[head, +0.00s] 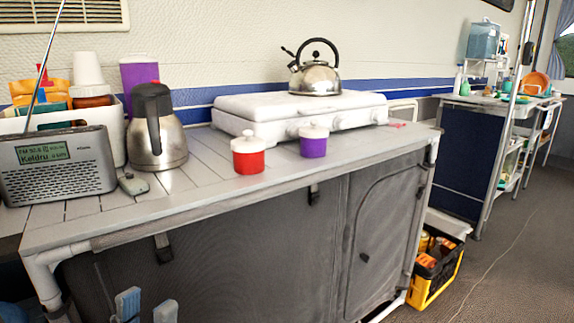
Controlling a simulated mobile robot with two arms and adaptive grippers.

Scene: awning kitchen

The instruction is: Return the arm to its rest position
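My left gripper (146,309) shows at the bottom left of the head view, in front of the grey cabinet front and below the counter's front edge. Only its two light blue fingertips are in the picture. They stand apart with a clear gap, and nothing shows between them. The rest of the gripper is cut off by the lower edge of the picture. My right gripper is not in view.
The counter (105,225) holds a radio (60,170), a steel jug (165,148), a red jar (248,158), a purple jar (313,143) and a white stove (262,112) with a kettle (316,80). A yellow crate (432,285) stands at the right. The floor beyond is open.

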